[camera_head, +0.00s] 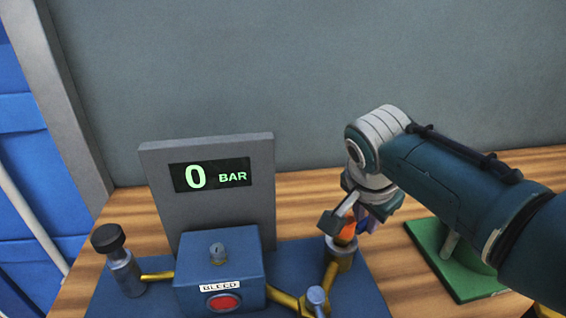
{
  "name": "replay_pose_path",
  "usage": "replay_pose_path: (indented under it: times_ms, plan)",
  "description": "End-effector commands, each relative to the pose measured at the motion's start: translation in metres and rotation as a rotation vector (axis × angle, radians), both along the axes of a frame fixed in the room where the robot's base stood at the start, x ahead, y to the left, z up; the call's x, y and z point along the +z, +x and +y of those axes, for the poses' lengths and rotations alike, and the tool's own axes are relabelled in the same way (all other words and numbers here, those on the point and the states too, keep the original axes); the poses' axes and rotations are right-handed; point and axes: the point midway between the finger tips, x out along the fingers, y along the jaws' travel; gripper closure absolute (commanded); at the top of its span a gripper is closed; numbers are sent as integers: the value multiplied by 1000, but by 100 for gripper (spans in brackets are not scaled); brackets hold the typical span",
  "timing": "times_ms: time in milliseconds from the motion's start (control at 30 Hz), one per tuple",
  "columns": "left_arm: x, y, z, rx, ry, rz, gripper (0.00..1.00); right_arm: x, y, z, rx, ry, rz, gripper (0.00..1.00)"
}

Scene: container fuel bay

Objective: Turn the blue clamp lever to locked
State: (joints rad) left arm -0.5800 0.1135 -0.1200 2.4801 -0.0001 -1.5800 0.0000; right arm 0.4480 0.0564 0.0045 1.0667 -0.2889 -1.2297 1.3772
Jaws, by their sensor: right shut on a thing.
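My right gripper (355,213) reaches in from the right and points down over the coupling at the right end of the blue base plate (290,252). It is shut on the blue clamp lever (365,222), of which only a small blue-purple part shows beside the fingers. An orange part (348,231) shows just below the fingers, on top of a metal fitting (341,252). The fingers and wrist hide most of the lever, so its angle cannot be told. My left gripper is out of view.
A grey panel (212,215) with a display (212,175) reading "0 BAR" stands behind a blue box (218,270) with a red BLEED button (223,303). A black-capped valve (108,238) stands left. A green plate (440,262) lies right on the wooden table (140,212).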

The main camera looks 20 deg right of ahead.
Motion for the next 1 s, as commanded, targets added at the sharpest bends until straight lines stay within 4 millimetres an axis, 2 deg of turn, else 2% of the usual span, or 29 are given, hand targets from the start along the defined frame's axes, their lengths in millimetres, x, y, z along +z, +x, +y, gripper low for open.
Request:
replay_pose_path:
  times_ms: [500, 1000]
  plan:
    - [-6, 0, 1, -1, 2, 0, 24, -1, -21, 1, -402, 1, 0, 100]
    - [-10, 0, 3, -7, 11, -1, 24, -1, -27, 2, -522, 0, 1, 100]
